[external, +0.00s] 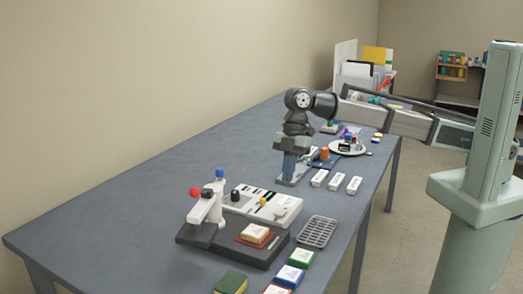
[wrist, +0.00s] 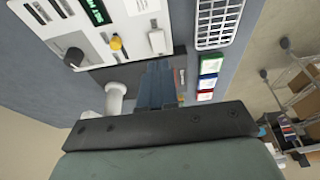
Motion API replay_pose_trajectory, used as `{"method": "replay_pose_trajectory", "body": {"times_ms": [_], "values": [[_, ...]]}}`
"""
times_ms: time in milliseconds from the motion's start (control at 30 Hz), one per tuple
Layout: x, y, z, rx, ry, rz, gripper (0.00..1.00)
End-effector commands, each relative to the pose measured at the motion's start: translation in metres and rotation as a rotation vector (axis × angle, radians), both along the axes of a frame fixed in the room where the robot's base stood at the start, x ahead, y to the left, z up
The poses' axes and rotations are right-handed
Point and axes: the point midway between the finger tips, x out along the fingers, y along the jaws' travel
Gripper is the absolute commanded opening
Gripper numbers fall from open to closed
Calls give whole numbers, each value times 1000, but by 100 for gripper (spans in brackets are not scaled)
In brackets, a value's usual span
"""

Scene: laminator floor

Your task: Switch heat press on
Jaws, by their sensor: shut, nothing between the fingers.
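The heat press shows in the external view as a white arm (external: 207,207) with red and blue knobs over a dark base (external: 222,244). A white control panel (external: 262,204) stands beside it. In the wrist view this panel (wrist: 135,27) has a green-lit display (wrist: 94,10), a black knob (wrist: 75,56), a yellow knob (wrist: 115,43) and a white rocker-like switch (wrist: 157,41). My gripper (external: 288,180) points down beyond the panel, apart from it in the external view. Its blue fingers (wrist: 160,64) are shut and empty, and they hide part of the dark base in the wrist view.
A grey wire tray (external: 318,232) lies right of the panel. Small coloured boxes (external: 288,276) and a green-yellow sponge (external: 231,282) are at the near edge. Several white blocks (external: 337,181) and a plate (external: 348,147) lie farther back. The table's left side is clear.

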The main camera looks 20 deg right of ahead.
Motion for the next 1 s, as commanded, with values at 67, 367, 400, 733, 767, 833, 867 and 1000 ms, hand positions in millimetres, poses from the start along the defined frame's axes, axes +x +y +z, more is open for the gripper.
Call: {"method": "replay_pose_trajectory", "body": {"times_ms": [67,367,400,733,767,833,867,1000], "values": [[5,-4,15,2,1,0,0],[15,-14,44,1,1,0,0],[15,-14,46,1,1,0,0],[16,-15,48,2,1,1,0],[16,-15,48,2,1,1,0],[16,-15,48,2,1,1,0],[16,-15,48,2,1,1,0],[16,-15,48,2,1,1,0]]}}
